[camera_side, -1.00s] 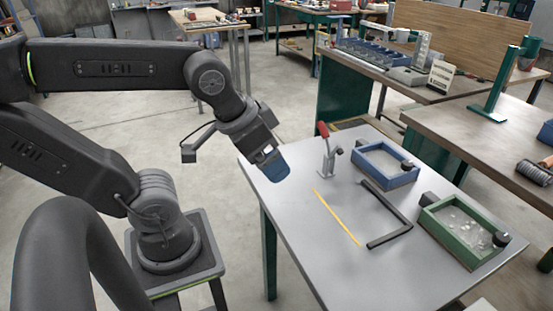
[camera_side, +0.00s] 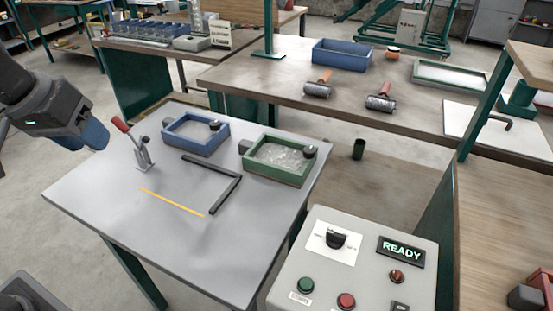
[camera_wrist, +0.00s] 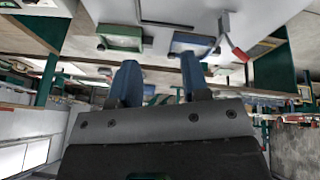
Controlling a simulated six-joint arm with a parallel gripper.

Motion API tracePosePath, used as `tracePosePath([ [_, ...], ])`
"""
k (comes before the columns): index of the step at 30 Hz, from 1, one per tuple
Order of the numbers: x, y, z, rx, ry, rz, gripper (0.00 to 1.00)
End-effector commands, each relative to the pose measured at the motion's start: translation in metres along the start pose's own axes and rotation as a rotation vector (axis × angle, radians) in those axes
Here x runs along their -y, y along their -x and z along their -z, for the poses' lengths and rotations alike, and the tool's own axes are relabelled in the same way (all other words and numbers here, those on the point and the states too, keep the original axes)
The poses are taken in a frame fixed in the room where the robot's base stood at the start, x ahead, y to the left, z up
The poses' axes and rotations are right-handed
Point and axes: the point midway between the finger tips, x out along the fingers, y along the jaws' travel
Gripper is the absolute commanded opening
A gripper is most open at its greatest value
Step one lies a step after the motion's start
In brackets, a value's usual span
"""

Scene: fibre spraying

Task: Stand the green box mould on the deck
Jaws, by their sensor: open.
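The green box mould (camera_side: 271,173) sits upright on the right back part of the grey deck (camera_side: 110,212), beside a blue box mould (camera_side: 201,149). It has pale, lumpy contents, a dark knob at its right corner and a dark block at its left. In the wrist view the green mould (camera_wrist: 120,44) is upside down at the top, left of the blue one. My gripper (camera_side: 93,133) is in the air at the left, well apart from the green mould. The wrist view shows its two blue fingers (camera_wrist: 160,75) spread, with nothing held between them.
A toggle clamp with a red handle (camera_side: 140,150) stands near my gripper. A black L-shaped stop (camera_side: 212,186) and a yellow line (camera_side: 172,202) lie on the deck; its front is clear. A control box (camera_side: 360,265) reading READY stands at the front right.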

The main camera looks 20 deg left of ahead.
Motion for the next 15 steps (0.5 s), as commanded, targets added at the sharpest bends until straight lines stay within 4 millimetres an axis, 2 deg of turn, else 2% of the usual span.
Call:
tracePosePath([
  [1, -0.01, -0.004, 0.02, 0.031, 0.07, -0.007, 0.43],
  [3, -0.023, -0.01, 0.044, 0.068, 0.176, -0.017, 0.43],
  [8, -0.053, -0.034, 0.097, 0.158, 0.416, -0.027, 0.43],
  [11, -0.071, -0.057, 0.127, 0.216, 0.565, -0.024, 0.43],
  [15, -0.095, -0.098, 0.161, 0.301, 0.77, -0.006, 0.43],
])
